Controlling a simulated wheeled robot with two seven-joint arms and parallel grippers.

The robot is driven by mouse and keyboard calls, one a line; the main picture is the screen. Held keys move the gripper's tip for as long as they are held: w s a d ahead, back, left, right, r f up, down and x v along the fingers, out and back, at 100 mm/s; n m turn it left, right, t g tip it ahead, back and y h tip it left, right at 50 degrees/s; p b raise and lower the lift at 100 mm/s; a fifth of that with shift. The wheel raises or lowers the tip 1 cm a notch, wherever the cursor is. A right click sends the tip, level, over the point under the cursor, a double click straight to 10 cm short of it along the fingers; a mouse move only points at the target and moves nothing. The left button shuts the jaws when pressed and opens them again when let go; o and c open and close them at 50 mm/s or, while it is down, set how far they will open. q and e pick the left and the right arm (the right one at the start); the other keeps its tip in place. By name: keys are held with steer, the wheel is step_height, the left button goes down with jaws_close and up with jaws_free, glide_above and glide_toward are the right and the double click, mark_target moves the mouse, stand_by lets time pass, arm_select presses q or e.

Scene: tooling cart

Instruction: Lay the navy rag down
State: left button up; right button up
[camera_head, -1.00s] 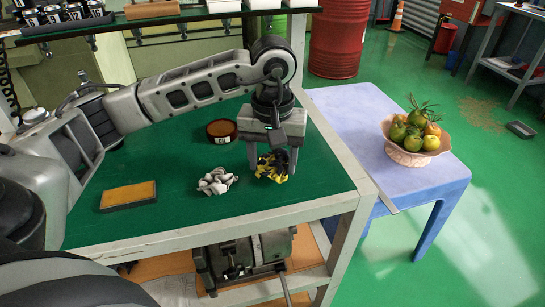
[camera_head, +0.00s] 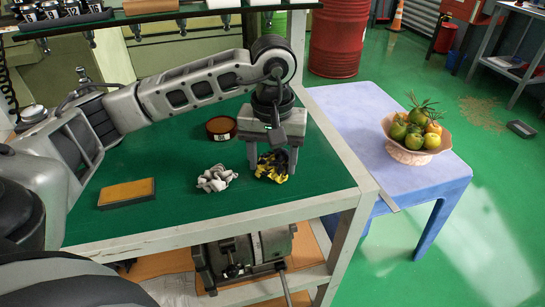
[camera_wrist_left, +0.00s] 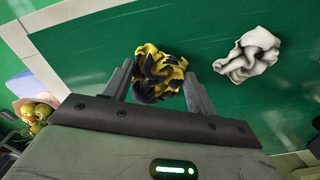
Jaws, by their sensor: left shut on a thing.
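The navy rag (camera_head: 272,172) is a crumpled cloth, dark navy with yellow patches. It is at the green tabletop near the front right corner. My left gripper (camera_head: 272,163) points down over it, with one finger on each side, shut on the rag. In the left wrist view the rag (camera_wrist_left: 160,72) bunches between the two fingers of the left gripper (camera_wrist_left: 157,78). I cannot tell whether its underside rests fully on the top. My right gripper is not in view.
A grey-white rag (camera_head: 216,178) lies just left of the navy one. A yellow-topped block (camera_head: 127,192) and a round brown tin (camera_head: 221,128) are also on the green top (camera_head: 185,205). A blue table (camera_head: 350,105) with a fruit bowl (camera_head: 410,153) stands at the right.

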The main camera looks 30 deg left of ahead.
arm_select(q)
steer(key=shift+f, duration=0.2)
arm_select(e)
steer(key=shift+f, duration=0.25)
arm_select(q)
steer(key=o, duration=1)
steer(key=shift+r, duration=0.1)
step_height(320, 180, up, 16)
steer(key=p, duration=0.2)
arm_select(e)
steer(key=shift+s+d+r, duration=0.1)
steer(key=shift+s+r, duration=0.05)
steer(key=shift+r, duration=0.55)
